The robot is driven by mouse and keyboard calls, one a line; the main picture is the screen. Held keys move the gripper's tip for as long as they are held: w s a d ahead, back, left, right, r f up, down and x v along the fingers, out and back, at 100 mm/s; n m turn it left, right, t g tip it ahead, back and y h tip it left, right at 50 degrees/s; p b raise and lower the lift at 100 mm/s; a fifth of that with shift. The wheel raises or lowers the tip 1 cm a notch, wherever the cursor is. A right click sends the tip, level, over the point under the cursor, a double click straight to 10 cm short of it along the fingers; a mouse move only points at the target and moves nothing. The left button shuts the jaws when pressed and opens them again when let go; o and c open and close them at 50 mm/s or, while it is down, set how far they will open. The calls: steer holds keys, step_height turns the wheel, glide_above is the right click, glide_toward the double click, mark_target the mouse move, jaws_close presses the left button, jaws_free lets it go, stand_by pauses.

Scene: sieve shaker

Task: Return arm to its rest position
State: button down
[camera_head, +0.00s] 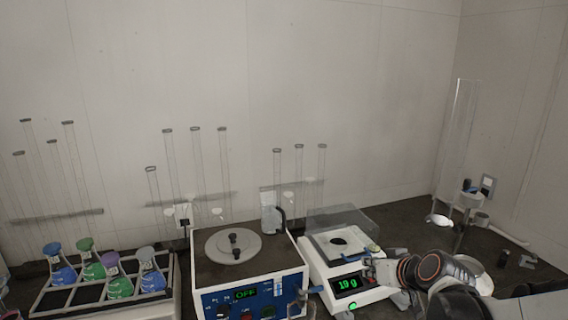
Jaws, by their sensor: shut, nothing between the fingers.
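My arm (430,272) reaches in from the lower right corner, with dark and white links and an orange-ringed joint. Its end, my gripper (370,268), is small in the picture and shut on nothing. It is in front of the right side of the balance (347,283), whose green display reads about 19 g. I cannot tell whether it touches the balance. The sieve shaker (250,292), a white box with a blue front panel, stands left of the balance. Its display reads OFF, and a round lid with dark knobs sits on top.
A rack (105,302) of flasks with blue and green contents stands at the left. A stand (463,210) with a tall clear tube is at the back right. Several glass tubes hang along the back wall. The dark bench (400,225) is bare behind my arm.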

steer(key=s+a+r+m, duration=0.1)
steer(key=s+a+r, duration=0.2)
steer(key=s+r, duration=0.3)
steer(key=s+f+g+h, duration=0.2)
steer(key=s+g+h, duration=0.1)
steer(key=s, duration=1.3)
steer(key=shift+d+m, duration=0.35)
steer(key=shift+m, duration=0.05)
